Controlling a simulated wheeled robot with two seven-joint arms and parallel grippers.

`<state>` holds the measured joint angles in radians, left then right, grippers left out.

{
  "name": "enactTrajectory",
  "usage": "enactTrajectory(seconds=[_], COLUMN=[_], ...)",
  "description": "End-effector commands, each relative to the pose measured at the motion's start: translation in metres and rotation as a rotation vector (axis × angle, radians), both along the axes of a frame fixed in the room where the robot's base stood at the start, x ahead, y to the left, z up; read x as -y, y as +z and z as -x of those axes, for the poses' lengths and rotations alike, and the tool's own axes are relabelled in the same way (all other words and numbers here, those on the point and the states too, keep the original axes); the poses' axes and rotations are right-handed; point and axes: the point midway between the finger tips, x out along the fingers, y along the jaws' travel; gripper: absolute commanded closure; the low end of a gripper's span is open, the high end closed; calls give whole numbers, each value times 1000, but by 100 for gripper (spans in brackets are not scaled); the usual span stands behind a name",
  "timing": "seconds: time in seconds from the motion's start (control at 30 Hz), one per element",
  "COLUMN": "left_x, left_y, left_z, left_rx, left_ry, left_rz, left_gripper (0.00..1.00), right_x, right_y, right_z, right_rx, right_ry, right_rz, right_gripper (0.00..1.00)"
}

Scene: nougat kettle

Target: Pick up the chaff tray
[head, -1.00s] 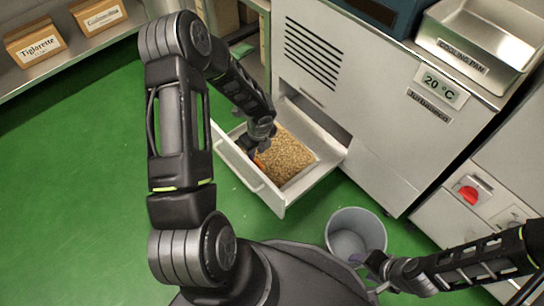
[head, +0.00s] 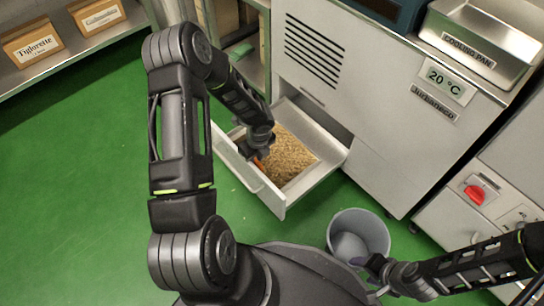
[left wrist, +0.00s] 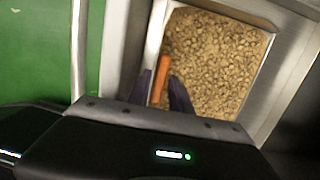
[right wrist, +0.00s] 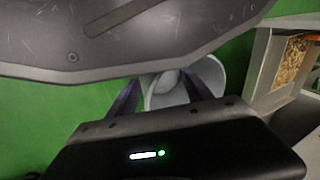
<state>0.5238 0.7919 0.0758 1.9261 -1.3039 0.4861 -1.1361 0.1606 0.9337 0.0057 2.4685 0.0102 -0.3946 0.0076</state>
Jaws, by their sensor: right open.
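The chaff tray (head: 306,178) sits in the pulled-out drawer of the grey machine and is filled with tan chaff. The tray also shows in the left wrist view (left wrist: 262,22). An orange grip (head: 260,164) lies at the tray's left side; it also shows in the left wrist view (left wrist: 162,76). My left gripper (head: 257,153) reaches down into the drawer, its fingers on either side of the orange grip. I cannot tell whether they press on it. My right gripper (head: 372,270) is open and empty, near the rim of a grey bin.
The drawer front (head: 250,181) stands out over the green floor. The grey bin (head: 358,233) stands right of the drawer, holding something pale. A cooling pan (head: 482,38) is on the machine top. Shelves with boxes (head: 33,42) are at the upper left. The floor at left is clear.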

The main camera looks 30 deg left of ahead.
Motion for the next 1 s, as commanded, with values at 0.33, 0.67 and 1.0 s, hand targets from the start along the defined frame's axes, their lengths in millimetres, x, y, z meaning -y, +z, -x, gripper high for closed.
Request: enactTrajectory(seconds=[0.33, 0.67, 1.0], left_x=[0, 0, 0], left_y=[0, 0, 9], left_z=[0, 0, -1], left_rx=[0, 0, 2], left_ry=[0, 0, 0], left_rz=[0, 0, 0], left_gripper=[100, 100, 100], right_x=[0, 0, 0], right_y=[0, 0, 5], right_z=[0, 0, 0], right_rx=[0, 0, -1], right_ry=[0, 0, 0], right_rz=[0, 0, 0], right_gripper=[41, 41, 41])
